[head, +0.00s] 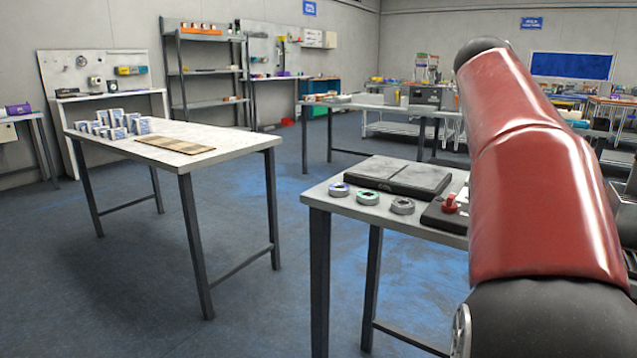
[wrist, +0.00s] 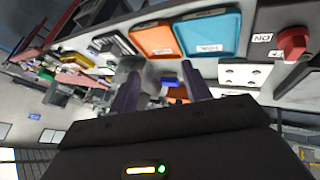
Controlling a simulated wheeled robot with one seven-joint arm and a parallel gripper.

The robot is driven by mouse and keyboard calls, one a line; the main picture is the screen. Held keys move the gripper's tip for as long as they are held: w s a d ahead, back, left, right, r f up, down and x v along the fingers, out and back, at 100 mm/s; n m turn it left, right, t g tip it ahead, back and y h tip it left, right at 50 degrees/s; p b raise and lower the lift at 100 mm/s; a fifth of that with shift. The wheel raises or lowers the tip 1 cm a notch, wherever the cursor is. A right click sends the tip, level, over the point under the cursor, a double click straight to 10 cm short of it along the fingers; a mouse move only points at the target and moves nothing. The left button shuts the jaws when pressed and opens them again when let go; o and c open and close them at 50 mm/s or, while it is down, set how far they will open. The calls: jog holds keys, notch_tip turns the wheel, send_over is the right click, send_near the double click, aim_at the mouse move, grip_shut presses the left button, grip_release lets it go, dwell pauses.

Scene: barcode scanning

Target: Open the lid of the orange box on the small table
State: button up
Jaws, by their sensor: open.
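I cannot make out a lidded orange box for certain. In the wrist view an open-looking orange tray (wrist: 153,40) lies on a light tabletop beside a blue tray (wrist: 209,34). A small orange patch (wrist: 178,93) shows between and behind my fingers, partly hidden; I cannot tell whether it is a box. My gripper (wrist: 160,84) has its two dark fingers spread apart, with nothing held between them. In the head view my red arm covers the right side, and my gripper is out of sight there.
In the head view a near table (head: 322,194) carries dark flat panels (head: 398,177), several round rolls and a red knob (head: 450,204). A left table (head: 232,146) holds small boxes and a brown board (head: 172,151). Open blue-grey floor (head: 245,205) lies between them.

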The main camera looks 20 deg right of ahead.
jog(key=s+a+f+n+t+y, duration=0.3)
jog(key=a+f+n, duration=0.3)
jog(key=a+f, duration=0.7)
jog(key=s+a+f+n+t+y, duration=0.3)
jog(key=a+f+n, duration=0.3)
jog(key=a+f, duration=0.7)
jog(key=a+y, duration=0.1)
jog(key=a, duration=0.4)
jog(key=shift+s+a+t, duration=0.2)
jog(key=shift+a+t, duration=0.2)
